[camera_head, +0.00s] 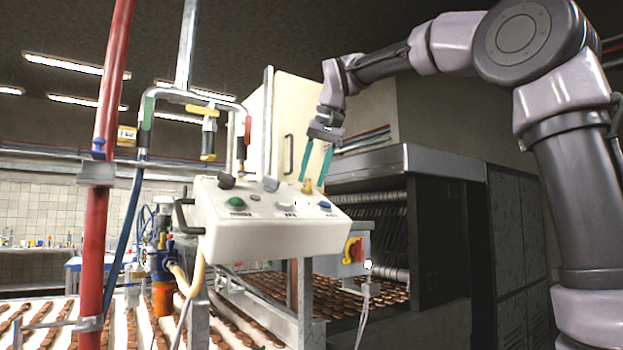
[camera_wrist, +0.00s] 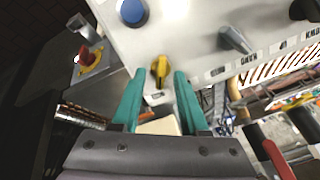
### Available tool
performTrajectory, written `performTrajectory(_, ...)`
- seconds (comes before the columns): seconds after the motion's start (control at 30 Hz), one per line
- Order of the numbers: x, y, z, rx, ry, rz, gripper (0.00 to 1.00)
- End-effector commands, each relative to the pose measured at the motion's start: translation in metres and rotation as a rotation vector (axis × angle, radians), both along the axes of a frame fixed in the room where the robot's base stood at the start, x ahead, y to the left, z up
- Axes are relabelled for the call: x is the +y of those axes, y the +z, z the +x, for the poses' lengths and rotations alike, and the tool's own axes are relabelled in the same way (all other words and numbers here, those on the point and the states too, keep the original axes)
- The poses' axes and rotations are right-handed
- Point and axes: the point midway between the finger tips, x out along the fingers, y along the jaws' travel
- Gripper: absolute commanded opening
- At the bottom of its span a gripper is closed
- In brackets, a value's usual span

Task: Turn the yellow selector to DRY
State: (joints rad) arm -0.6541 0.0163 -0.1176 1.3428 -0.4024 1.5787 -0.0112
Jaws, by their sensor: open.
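The yellow selector (camera_head: 307,186) is a small knob on the sloped top of the white control box (camera_head: 270,232), near its back right edge. In the wrist view the yellow selector (camera_wrist: 160,68) shows just beyond and between the tips of my teal fingers. My gripper (camera_head: 316,184) is open and points down at the selector, one finger on each side. In the wrist view my gripper (camera_wrist: 167,76) has a clear gap around it, and I cannot tell whether either finger touches it. The label by the selector is too small to read.
The box also carries a green button (camera_head: 237,202), a blue button (camera_head: 325,206), a white button (camera_head: 286,206) and grey selectors (camera_head: 270,184). A red-and-yellow switch (camera_head: 354,250) is below right. A red post (camera_head: 97,200) stands left, and a dark oven (camera_head: 400,215) is behind right.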

Motion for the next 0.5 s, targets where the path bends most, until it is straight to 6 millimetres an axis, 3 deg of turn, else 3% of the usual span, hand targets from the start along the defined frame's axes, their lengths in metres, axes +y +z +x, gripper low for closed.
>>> performTrajectory(0.13,0.0034,-0.0099,0.0034,0.001,0.000,0.001,0.44)
performTrajectory(0.43,0.0039,-0.0117,0.0043,0.000,0.000,0.001,0.44)
performTrajectory(0.5,0.0039,-0.0116,0.0043,0.000,0.000,0.001,0.17)
